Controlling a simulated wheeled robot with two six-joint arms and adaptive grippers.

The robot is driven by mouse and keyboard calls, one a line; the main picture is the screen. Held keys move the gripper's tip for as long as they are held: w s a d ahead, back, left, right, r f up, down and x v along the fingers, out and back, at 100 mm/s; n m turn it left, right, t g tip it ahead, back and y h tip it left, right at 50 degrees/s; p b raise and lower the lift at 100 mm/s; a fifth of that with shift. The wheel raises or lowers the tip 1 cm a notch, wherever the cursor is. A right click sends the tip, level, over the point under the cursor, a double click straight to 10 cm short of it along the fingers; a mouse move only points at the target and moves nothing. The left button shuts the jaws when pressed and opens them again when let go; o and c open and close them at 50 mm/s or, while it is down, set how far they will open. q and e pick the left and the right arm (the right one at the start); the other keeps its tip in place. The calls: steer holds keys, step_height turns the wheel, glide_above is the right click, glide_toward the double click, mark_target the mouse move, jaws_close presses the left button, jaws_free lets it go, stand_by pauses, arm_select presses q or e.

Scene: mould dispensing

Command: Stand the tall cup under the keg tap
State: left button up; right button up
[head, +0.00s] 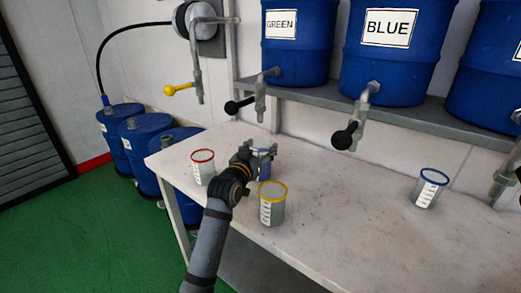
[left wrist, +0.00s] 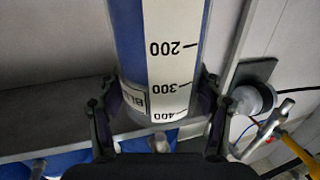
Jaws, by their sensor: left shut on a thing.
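My left gripper (head: 254,162) is shut on a clear measuring cup (head: 265,156), mostly hidden behind it in the head view. In the left wrist view this cup (left wrist: 170,50) sits between both fingers, with a printed scale. I cannot tell whether its base touches the table. The green keg (head: 297,48) has a tap (head: 261,97) with a black handle, above and behind the held cup. The blue keg (head: 383,60) has a similar tap (head: 362,112) further right. My right gripper is not in view.
On the white table (head: 330,215) stand a red-rimmed cup (head: 203,167), a yellow-rimmed cup (head: 272,205) close to my left arm, and a blue-rimmed cup (head: 430,188) at the right. A yellow-handled wall tap (head: 197,80) hangs at the back left. The table's middle right is clear.

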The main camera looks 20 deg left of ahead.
arm_select(q)
steer(key=shift+r, duration=0.15)
steer(key=o, duration=1.8)
steer(key=shift+f, duration=0.2)
steer(key=shift+r, duration=0.15)
steer(key=shift+s, duration=0.4)
steer(key=s+p, duration=0.1)
steer(key=s, duration=1)
steer(key=shift+s+a, duration=0.15)
steer(key=shift+a, duration=0.3)
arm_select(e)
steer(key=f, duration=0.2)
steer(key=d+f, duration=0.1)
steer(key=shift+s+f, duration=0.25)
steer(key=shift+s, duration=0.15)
